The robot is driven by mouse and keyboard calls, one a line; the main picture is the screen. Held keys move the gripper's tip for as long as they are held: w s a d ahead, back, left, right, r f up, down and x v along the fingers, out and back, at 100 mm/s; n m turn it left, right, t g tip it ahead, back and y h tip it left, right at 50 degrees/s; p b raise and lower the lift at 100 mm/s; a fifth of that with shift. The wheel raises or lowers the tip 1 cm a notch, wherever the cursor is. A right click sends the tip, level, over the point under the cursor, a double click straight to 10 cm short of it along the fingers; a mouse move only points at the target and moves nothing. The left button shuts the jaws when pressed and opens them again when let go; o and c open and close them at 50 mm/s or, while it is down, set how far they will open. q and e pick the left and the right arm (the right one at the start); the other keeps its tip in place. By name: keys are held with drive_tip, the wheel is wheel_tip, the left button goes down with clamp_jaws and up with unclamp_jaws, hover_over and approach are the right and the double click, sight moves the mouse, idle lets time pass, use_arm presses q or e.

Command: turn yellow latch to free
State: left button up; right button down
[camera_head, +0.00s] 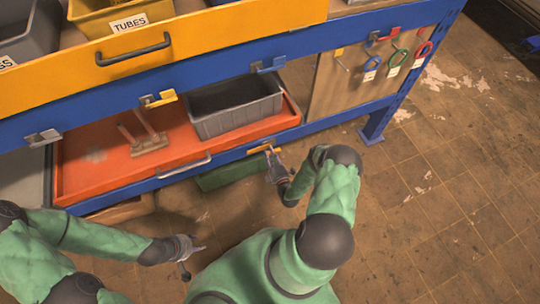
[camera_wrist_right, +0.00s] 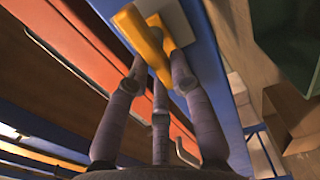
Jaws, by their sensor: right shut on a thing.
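A yellow latch (camera_head: 259,148) is mounted on the lower blue beam, below the orange drawer. In the right wrist view the yellow latch (camera_wrist_right: 135,32) lies slanted over a pale plate on the blue beam, and my right fingers are around it. My right gripper (camera_head: 270,155) is shut on this latch; its fingertips (camera_wrist_right: 158,68) partly cover it. My left gripper (camera_head: 196,262) is low on the left, above the floor and away from the shelf. Its fingers are spread and empty. A second yellow latch (camera_head: 158,99) is on the upper blue beam, apart from both grippers.
The orange drawer (camera_head: 95,185) holds a grey bin (camera_head: 235,105) and a wooden piece (camera_head: 150,145). Grey latches (camera_head: 268,66) sit along the upper beam. A green box (camera_head: 235,173) is under the shelf. Colored tools hang at right (camera_head: 397,58). The tiled floor at right is clear.

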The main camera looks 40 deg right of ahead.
drive_tip(key=c, duration=1.2)
unclamp_jaws()
drive_tip(key=shift+a+f, duration=0.15)
drive_tip(key=shift+a, duration=0.1)
drive_tip(key=shift+o, duration=0.5)
drive_tip(key=shift+d, duration=0.1)
drive_tip(key=v, duration=1.2)
drive_tip(key=shift+d, duration=0.1)
